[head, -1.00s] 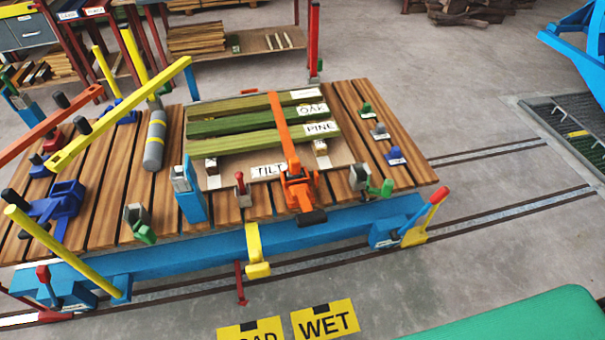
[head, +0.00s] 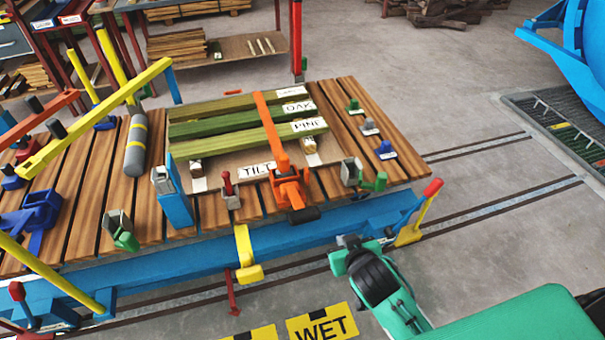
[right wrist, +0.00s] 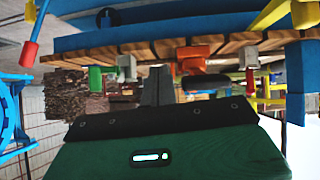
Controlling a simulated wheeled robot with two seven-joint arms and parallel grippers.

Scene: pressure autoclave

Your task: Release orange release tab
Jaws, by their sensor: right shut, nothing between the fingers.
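An orange strap (head: 268,125) runs over a stack of green boards (head: 245,122) on the slatted cart. At its near end is an orange ratchet buckle (head: 288,187) with a black-ended lever (head: 303,214); I cannot clearly separate the release tab from the buckle. Orange buckle parts also show in the right wrist view (right wrist: 198,68), apart from the fingers. My right gripper (head: 345,242) is shut and empty, in front of the cart's blue side rail, right of and nearer than the buckle. Its fingers (right wrist: 158,85) show together in the right wrist view. My left gripper is out of view.
A yellow bracket (head: 246,255) hangs from the blue rail (head: 300,236). A red-tipped yellow lever (head: 420,210) stands at the cart's right corner. Green clamps (head: 375,181) and a blue post (head: 175,195) flank the buckle.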

